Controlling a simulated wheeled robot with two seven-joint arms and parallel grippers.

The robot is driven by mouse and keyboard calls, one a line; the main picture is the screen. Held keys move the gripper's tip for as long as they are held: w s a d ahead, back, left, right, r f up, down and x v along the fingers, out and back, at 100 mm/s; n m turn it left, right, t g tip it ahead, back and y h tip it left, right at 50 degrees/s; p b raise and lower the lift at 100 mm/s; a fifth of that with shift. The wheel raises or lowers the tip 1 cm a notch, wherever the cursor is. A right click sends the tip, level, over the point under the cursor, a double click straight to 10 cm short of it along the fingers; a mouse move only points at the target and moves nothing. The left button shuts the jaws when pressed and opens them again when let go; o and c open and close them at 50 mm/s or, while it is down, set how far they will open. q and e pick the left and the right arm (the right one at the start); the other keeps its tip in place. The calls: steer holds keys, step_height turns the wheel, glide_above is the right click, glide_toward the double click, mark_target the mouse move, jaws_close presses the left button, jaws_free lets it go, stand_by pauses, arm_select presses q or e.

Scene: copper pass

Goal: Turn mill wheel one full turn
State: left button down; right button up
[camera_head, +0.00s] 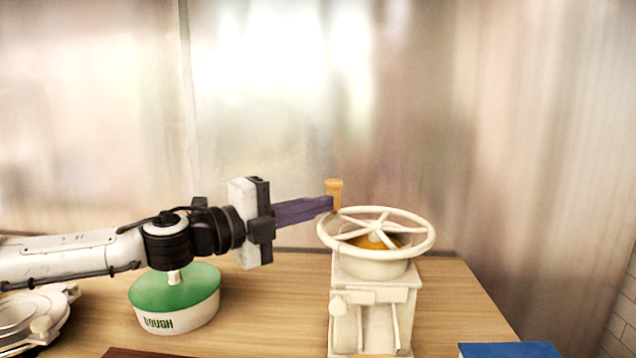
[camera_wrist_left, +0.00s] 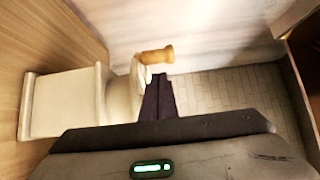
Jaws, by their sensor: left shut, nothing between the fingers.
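The mill (camera_head: 372,310) is a cream box on the wooden table, with a spoked cream wheel (camera_head: 428,240) lying flat on top. An orange-yellow upright handle (camera_head: 334,190) stands on the wheel's far left rim. In the left wrist view the handle (camera_wrist_left: 157,56) lies just beyond the fingertips, and the mill's cream body (camera_wrist_left: 62,103) is at left. My left gripper (camera_head: 328,204) reaches in from the left with its purple fingers shut and empty. Its tips are at the handle's lower part; I cannot tell whether they touch it. The right gripper is not in view.
A white tub labelled DOUGH with a green lid (camera_head: 190,290) stands below my left arm. A pale round metal appliance (camera_head: 35,315) is at the front left. A blue item (camera_head: 508,350) is at the lower right. The table (camera_head: 270,320) is clear between tub and mill.

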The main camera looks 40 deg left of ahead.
arm_select(q)
steer(key=shift+w+a+p, duration=0.2)
steer(key=shift+w, duration=0.25)
steer(key=shift+w+a+p, duration=0.2)
steer(key=shift+w, duration=0.25)
